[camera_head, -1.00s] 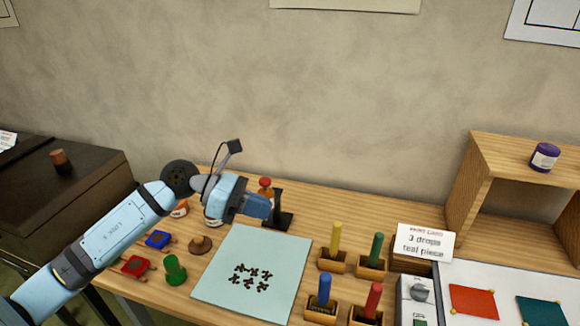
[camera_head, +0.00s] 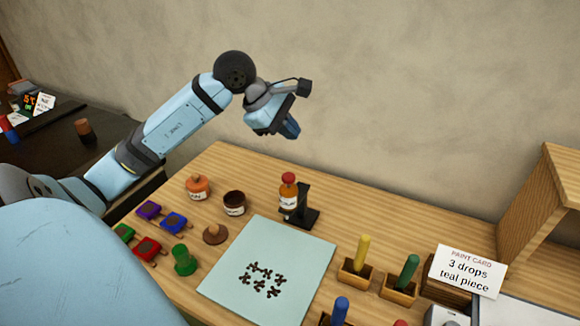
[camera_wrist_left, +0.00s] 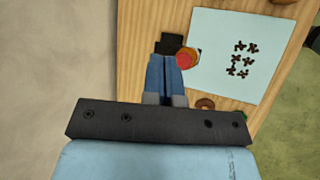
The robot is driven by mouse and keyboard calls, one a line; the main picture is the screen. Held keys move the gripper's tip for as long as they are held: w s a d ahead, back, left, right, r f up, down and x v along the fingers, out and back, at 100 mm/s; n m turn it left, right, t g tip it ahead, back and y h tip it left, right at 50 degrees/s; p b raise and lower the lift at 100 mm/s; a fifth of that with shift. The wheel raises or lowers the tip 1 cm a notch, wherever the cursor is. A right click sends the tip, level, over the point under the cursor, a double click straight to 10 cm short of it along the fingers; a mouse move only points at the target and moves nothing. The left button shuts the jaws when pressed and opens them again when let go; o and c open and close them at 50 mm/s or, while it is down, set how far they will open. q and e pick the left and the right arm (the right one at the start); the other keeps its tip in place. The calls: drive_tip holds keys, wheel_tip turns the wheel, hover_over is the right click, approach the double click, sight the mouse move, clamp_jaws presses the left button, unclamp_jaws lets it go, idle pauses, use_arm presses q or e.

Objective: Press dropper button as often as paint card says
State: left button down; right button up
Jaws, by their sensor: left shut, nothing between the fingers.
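The dropper (camera_head: 288,192) is a bottle with a red button on top, held at a black stand (camera_head: 304,208) on the wooden table. The paint card (camera_head: 467,269) reads "3 drops teal piece". My left gripper (camera_head: 291,130) is shut and empty, raised above and behind the dropper. In the left wrist view the shut fingers (camera_wrist_left: 164,75) point toward the stand (camera_wrist_left: 169,44), with the red button (camera_wrist_left: 186,60) just to their right. My right gripper is not in view.
A pale blue sheet (camera_head: 235,290) with dark cross-shaped pieces lies in front of the dropper. Jars (camera_head: 234,203), coloured stamps (camera_head: 174,222) and a green knob (camera_head: 184,261) stand to its left. Wooden holders with coloured sticks (camera_head: 361,258) stand at right. A shelf (camera_head: 556,220) is far right.

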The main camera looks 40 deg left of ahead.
use_arm(q)
drive_tip(key=shift+f, duration=0.15)
drive_tip(key=b, duration=0.4)
approach(290, 177)
drive_tip(key=w+d+f, duration=0.2)
drive_tip(key=w, duration=0.1)
drive_tip(key=w+d+f, duration=0.1)
drive_tip(key=shift+w+d+f, duration=0.1)
drive_tip(key=shift+w+d, duration=0.2)
drive_tip(key=shift+w, duration=0.1)
drive_tip(key=shift+f+b, duration=0.35)
drive_tip(key=shift+b, duration=0.05)
idle(0.9)
drive_tip(key=shift+f+b, duration=0.35)
drive_tip(key=shift+b, duration=0.4)
